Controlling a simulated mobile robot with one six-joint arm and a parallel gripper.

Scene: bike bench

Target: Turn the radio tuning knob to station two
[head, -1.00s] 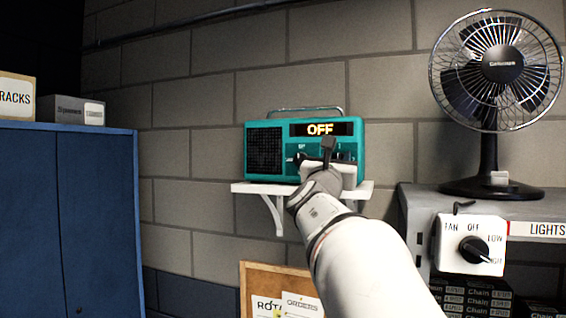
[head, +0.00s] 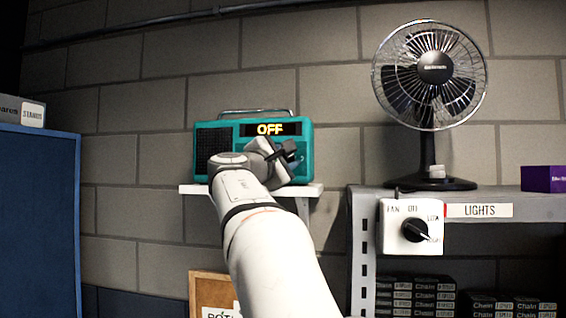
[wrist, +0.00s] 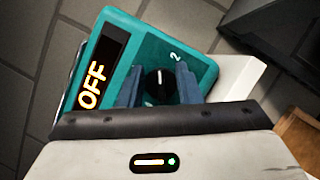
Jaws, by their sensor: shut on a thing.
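The teal radio (head: 209,150) stands on a small white wall shelf (head: 195,190). Its display (head: 270,129) reads OFF in orange letters. In the wrist view the radio (wrist: 122,75) appears tilted, with the display (wrist: 93,85) at the left. The round black tuning knob (wrist: 158,85) has a light pointer mark and sits between the two fingers of my gripper (wrist: 158,90). A white "2" is printed above and right of the knob. My gripper (head: 289,154) is at the radio's right front, shut on the knob. In the head view my wrist and gripper hide the knob.
A desk fan (head: 434,75) stands on a grey shelf unit (head: 357,230) at the right. A white fan switch box (head: 395,240) and a LIGHTS label hang at its front. A blue cabinet (head: 38,220) is at the left. A corkboard (head: 205,283) is below the radio shelf.

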